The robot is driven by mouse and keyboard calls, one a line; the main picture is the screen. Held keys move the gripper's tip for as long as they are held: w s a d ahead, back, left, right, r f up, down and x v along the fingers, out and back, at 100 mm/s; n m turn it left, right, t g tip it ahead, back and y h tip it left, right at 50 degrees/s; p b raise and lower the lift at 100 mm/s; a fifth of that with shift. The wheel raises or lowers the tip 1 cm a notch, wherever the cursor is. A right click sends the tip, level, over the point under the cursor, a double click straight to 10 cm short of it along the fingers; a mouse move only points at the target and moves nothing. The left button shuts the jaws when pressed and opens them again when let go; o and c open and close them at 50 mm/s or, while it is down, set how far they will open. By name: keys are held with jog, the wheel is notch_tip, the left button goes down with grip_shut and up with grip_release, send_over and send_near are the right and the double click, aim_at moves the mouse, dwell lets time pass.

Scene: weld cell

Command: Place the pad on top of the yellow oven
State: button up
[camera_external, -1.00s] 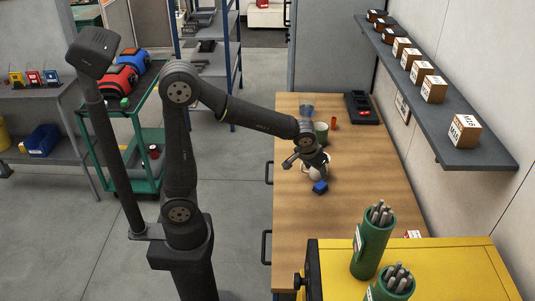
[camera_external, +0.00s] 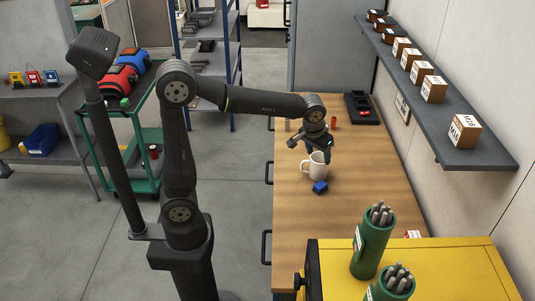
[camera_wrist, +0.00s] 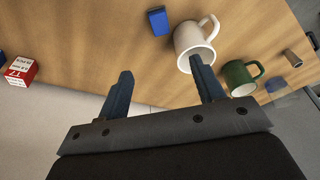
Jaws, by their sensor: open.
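A small blue block (camera_external: 320,187), which may be the pad, lies on the wooden bench in front of a white mug. It also shows in the wrist view (camera_wrist: 158,20), apart from my fingers. My gripper (camera_wrist: 163,82) is open with nothing between its two fingers. In the external view it hangs over the bench around the white mug's far side; whether it touches the mug cannot be told. The yellow oven (camera_external: 450,262) stands at the bottom right, with two green rod holders (camera_external: 372,245) on its top.
The white mug (camera_wrist: 195,42) stands beside the blue block. A green mug (camera_wrist: 240,76) is near it in the wrist view. A red and white box (camera_wrist: 20,71) lies at the left there. A dark tray (camera_external: 361,106) is at the bench's far end. The oven top's right part is clear.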

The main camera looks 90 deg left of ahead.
send_over(321, 184)
jog(key=d, duration=0.1)
jog(key=f, duration=0.7)
jog(key=s+f, duration=0.1)
jog(key=f, duration=0.3)
jog(key=shift+d+f, duration=0.1)
jog(key=shift+f, duration=0.05)
jog(key=shift+s+d+x, duration=0.1)
jog(key=shift+s+x, duration=0.05)
jog(key=shift+x, duration=1.2)
jog(key=shift+s+d+x, duration=0.1)
jog(key=shift+x, duration=1.25)
jog(key=shift+f, duration=0.1)
jog(key=c, duration=1.1)
jog(key=shift+c, duration=0.2)
